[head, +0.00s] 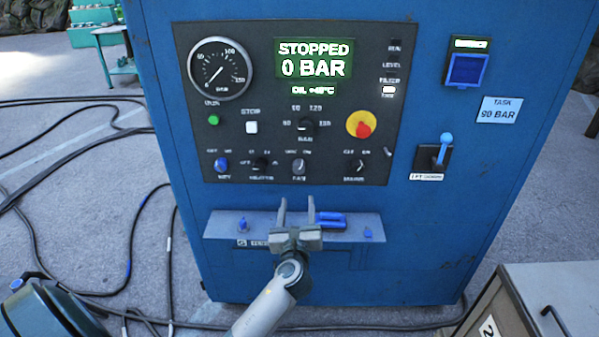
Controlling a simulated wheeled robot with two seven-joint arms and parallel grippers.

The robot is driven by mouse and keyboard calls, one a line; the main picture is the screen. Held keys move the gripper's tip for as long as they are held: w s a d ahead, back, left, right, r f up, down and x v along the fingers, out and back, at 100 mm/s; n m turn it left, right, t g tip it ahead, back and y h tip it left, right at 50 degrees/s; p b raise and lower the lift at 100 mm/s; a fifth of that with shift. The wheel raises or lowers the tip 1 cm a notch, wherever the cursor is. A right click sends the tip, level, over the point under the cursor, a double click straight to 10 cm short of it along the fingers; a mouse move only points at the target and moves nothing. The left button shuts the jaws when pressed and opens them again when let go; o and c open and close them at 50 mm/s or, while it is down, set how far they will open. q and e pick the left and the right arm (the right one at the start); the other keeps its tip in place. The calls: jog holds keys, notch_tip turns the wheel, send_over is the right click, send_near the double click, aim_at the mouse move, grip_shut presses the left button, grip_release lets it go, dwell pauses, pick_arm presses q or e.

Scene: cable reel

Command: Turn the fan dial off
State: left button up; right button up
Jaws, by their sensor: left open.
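The fan dial (299,166) is a small dark grey knob in the lower row of the black control panel (345,110), with blurred labels above and below it. I cannot clearly tell which way it points. My left gripper (297,203) is in front of the cabinet, over the shelf in the picture, with its two fingers pointing up. It is open, nothing shows between the fingers, and it appears below the fan dial, apart from it. My right gripper is not in view.
A blue key knob (221,165), a selector dial (261,163) and another dial (358,166) flank it. A red stop button (361,125) sits above right. The display (314,58) reads STOPPED, 0 BAR. A shelf (225,228) juts out below. Black cables lie on the floor left.

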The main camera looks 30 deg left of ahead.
aim_at(299, 170)
pick_arm(q)
jog(key=p+x, duration=0.1)
jog(key=x, duration=1.5)
jog(key=shift+w+p, duration=0.2)
jog(key=shift+p, duration=0.2)
jog(key=c, duration=1.1)
jog(key=shift+o, duration=0.3)
